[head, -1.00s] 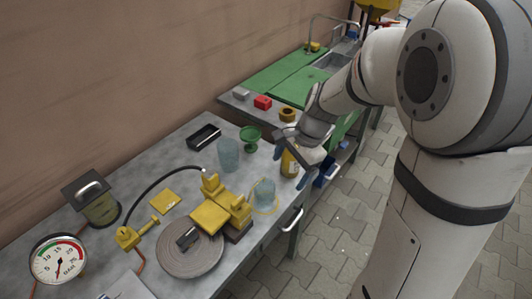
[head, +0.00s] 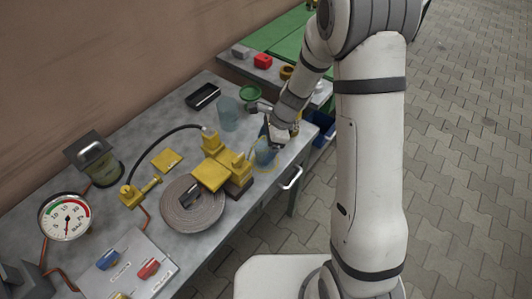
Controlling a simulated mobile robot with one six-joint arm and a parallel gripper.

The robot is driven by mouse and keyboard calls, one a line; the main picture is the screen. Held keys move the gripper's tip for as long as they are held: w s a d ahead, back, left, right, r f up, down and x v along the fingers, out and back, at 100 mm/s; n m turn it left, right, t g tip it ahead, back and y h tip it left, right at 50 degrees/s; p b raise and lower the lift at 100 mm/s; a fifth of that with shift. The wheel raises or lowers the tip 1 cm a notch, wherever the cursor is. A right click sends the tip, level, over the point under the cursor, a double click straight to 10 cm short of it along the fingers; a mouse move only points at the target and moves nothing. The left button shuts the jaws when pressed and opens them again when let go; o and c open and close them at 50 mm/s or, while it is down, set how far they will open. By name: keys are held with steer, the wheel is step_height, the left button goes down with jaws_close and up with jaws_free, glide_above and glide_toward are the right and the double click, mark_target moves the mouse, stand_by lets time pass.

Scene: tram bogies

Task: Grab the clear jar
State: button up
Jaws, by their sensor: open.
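Two clear bluish vessels stand on the grey workbench (head: 165,262). One clear jar (head: 265,154) is near the front edge, with a thin yellow ring around its foot on the bench. A taller clear glass (head: 228,113) stands behind it to the left. My gripper (head: 267,130) is open, pointing down just above and behind the front jar. It partly covers the yellow bottle beside it. The fingertips are small and partly hidden, so I cannot tell whether they touch the jar.
A yellow clamp (head: 222,168) stands close left of the front jar, near a round grey coil (head: 192,205). A green bowl (head: 250,94) and a black tray (head: 203,96) lie behind. A pressure gauge (head: 66,219) and a switch panel (head: 128,268) are at left.

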steer(key=shift+a+f, duration=0.15)
steer(key=shift+f, duration=0.15)
steer(key=shift+c, duration=0.4)
steer(key=c, duration=1)
steer(key=shift+r, duration=0.1)
